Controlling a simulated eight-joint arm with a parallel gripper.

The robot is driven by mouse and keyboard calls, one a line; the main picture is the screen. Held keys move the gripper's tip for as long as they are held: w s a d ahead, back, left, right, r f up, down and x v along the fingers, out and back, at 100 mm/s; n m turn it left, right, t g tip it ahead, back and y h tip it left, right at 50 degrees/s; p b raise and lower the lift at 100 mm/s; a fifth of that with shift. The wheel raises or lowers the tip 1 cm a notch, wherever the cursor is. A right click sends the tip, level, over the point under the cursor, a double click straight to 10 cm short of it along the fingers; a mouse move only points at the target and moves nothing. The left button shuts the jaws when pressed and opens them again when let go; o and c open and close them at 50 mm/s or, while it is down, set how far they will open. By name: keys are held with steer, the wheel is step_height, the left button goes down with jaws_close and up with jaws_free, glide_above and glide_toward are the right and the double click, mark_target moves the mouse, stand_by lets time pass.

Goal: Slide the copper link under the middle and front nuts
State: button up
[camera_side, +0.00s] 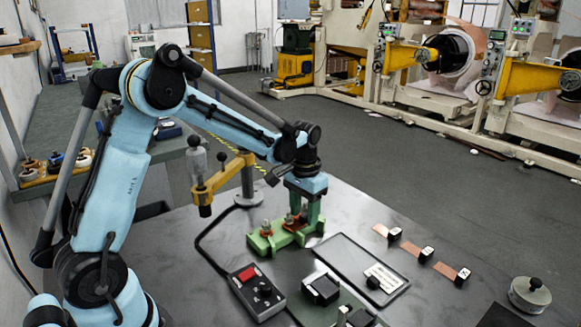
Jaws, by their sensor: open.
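A green fixture (262,243) stands on the dark table below my gripper. Small upright studs with nuts show on it, one nut (266,228) clear at the left and others partly covered by the fingers. A reddish copper piece (293,225), apparently the copper link, lies on the fixture by the nuts. I cannot tell how far it sits under any nut. My gripper (304,216) points down over the right part of the fixture, its green fingers apart on either side of the copper piece. Whether the fingers touch it is too small to tell.
A dark tray (338,250) lies right of the fixture. Copper strips with white-topped blocks (460,276) lie farther right, near a round knobbed weight (530,294). A control box (256,291) with a cable is in front. A yellow arm on a post (222,180) stands close behind left.

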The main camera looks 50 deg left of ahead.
jaws_close()
steer(key=c, duration=0.7)
jaws_free()
jaws_close()
steer(key=shift+a, duration=0.25)
stand_by(0.9)
